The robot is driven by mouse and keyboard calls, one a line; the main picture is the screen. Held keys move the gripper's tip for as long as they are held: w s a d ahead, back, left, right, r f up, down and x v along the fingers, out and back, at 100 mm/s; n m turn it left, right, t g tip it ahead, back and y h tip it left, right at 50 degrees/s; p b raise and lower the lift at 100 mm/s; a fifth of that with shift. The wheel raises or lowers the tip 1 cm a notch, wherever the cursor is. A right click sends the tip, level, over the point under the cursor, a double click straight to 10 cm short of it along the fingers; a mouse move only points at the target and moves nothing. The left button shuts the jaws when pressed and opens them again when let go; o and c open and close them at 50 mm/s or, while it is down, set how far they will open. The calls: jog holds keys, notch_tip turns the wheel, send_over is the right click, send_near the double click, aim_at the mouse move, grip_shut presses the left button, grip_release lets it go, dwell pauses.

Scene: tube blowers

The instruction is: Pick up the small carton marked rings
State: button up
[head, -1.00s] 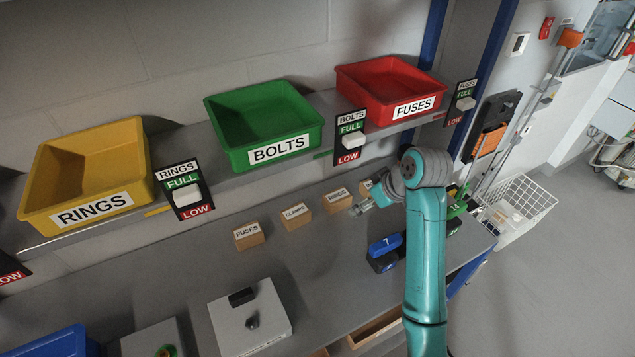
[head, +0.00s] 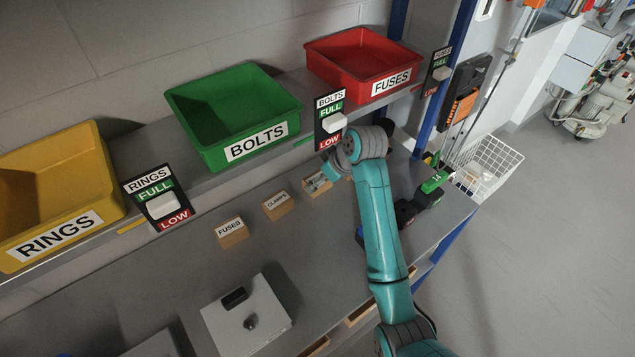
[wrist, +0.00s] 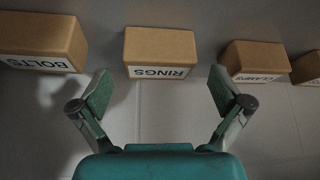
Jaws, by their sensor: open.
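The small carton marked RINGS (wrist: 160,45) is a brown box with a white label, upside down in the wrist view, at top middle. My gripper (wrist: 160,92) is open and empty, its two fingers spread to either side of the carton's line, short of it in the picture. In the head view my gripper (head: 318,181) overlaps the rings carton (head: 312,192) and hides much of it, label included. I cannot tell the height gap between them.
The BOLTS carton (wrist: 40,42) stands left of it in the wrist view, with CLAMPS (wrist: 256,61) and FUSES (wrist: 307,68) on the right. A shelf behind holds yellow, green (head: 235,115) and red bins. A grey box (head: 246,315) stands in front.

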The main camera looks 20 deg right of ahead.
jog(key=shift+x, duration=1.9)
jog(key=shift+w+r, duration=0.1)
jog(key=shift+w, duration=0.05)
jog(key=c, duration=1.1)
jog(key=shift+r, duration=0.1)
